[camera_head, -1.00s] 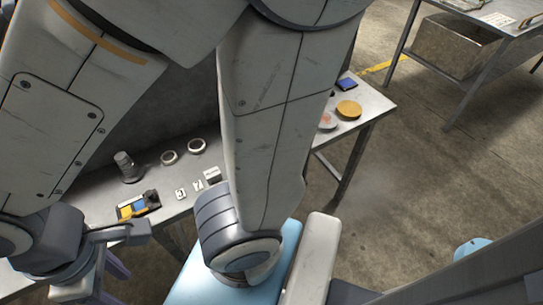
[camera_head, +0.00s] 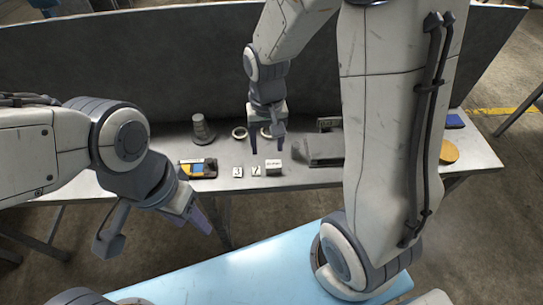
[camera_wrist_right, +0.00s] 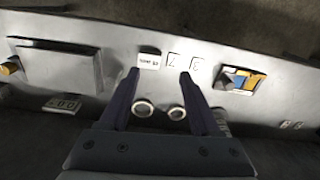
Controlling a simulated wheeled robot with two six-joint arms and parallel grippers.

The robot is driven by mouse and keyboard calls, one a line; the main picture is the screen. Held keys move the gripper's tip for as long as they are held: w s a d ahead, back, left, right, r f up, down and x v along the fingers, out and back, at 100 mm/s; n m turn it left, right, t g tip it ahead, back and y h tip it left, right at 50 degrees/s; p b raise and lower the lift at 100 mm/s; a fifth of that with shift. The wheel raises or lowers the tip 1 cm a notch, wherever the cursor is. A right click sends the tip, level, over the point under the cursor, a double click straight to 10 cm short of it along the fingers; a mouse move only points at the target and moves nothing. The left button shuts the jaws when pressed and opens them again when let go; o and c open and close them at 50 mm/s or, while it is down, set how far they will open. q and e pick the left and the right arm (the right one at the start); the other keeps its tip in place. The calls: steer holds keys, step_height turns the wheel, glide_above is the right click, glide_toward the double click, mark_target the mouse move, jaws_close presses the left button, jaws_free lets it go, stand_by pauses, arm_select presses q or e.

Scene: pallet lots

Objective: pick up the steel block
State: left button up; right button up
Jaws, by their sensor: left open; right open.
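A small pale block with dark print on its face (camera_head: 273,167) stands near the front edge of the table; in the right wrist view it (camera_wrist_right: 149,60) is at the left fingertip. I cannot tell from its look whether it is steel. My right gripper (camera_head: 267,147) is open and empty, pointing down above the table just behind this block. In the right wrist view its fingertips (camera_wrist_right: 160,74) are apart, with the block just beyond them. My left gripper (camera_head: 196,216) is off the table's front edge, in front of the tray, and holds nothing visible.
Number tiles (camera_head: 246,171) lie left of the block, then a tray with blue and yellow pieces (camera_head: 198,168). Behind stand a dark stepped cylinder (camera_head: 203,130) and two rings (camera_wrist_right: 160,110). A grey flat-topped device (camera_head: 323,150) is to the right, partly behind my arm.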

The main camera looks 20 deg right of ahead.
mark_target(273, 164)
steer(key=d+f, duration=0.1)
steer(key=w+d+f+m, duration=0.1)
steer(key=shift+f, duration=0.3)
step_height(273, 164, down, 4)
steer(key=shift+r, duration=0.25)
steer(key=f, duration=0.5)
steer(key=shift+w+d+f, duration=0.1)
steer(key=shift+w+f, duration=0.1)
steer(key=shift+f, duration=0.15)
jaws_close()
